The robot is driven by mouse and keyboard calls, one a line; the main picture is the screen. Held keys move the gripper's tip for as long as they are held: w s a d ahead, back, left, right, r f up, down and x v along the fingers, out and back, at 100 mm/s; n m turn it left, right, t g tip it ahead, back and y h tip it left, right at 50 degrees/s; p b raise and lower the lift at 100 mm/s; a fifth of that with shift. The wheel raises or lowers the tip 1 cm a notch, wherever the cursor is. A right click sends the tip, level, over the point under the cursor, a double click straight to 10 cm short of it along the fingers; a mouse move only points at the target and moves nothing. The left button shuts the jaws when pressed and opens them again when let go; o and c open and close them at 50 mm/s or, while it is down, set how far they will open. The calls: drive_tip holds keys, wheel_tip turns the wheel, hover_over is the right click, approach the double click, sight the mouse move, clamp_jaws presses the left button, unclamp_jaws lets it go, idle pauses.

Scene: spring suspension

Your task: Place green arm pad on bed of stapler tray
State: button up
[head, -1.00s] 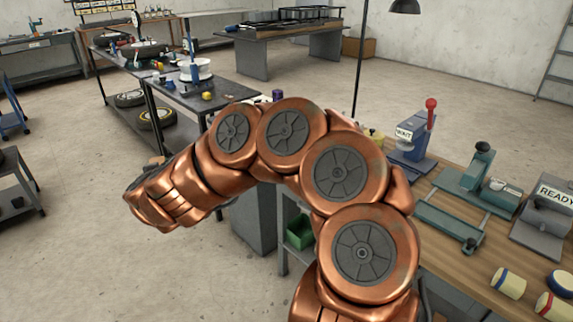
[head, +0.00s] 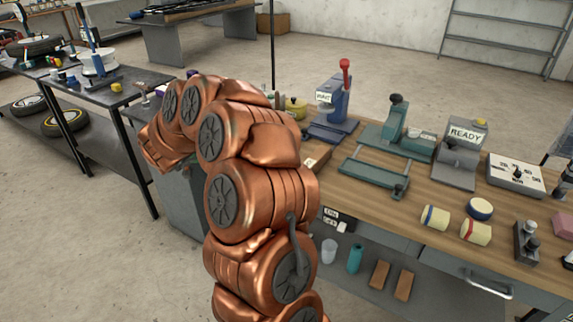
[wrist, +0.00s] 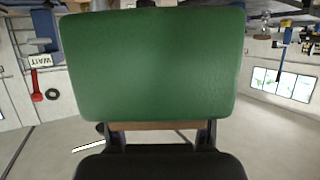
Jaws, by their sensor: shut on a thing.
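The green arm pad (wrist: 152,65) fills the upper middle of the wrist view, a flat rounded rectangle. My gripper (wrist: 157,137) is shut on it, with a finger at each side of a brown strip at the pad's lower edge. In the head view my copper arm hides most of the pad and gripper, left of the workbench. The stapler tray (head: 372,181), a green frame with a flat bed, lies on the bench beside a green stapler-like body (head: 398,138). The pad is well apart from it.
The blue WAIT device (head: 333,110) with a red-knobbed lever stands left of the tray. The grey READY device (head: 460,155) stands to its right. Cream rolls (head: 435,217) lie at the bench front (head: 400,207). A dark side table (head: 120,92) stands at left.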

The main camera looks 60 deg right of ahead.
drive_tip(key=s+d+f+m+g+h+b, duration=0.1)
drive_tip(key=s+d+f+m+g, duration=0.1)
drive_tip(key=s+d, duration=0.5)
drive_tip(key=s+d+f+m+g+b, duration=0.1)
drive_tip(key=s+d+m+g, duration=0.3)
drive_tip(key=d, duration=1.2)
drive_tip(key=s+f+g, duration=0.1)
drive_tip(key=s, duration=0.3)
drive_tip(key=shift+s+d+f+h, duration=0.2)
drive_tip(key=shift+f+h, duration=0.15)
drive_tip(key=shift+h, duration=0.05)
wheel_tip(320, 180, down, 8)
drive_tip(key=shift+b, duration=0.55)
drive_tip(key=shift+f+p, duration=0.55)
drive_tip(key=shift+f, duration=0.25)
drive_tip(key=shift+f, duration=0.15)
drive_tip(key=o, duration=1.3)
drive_tip(key=shift+f+b, duration=0.3)
drive_tip(key=shift+b, duration=0.55)
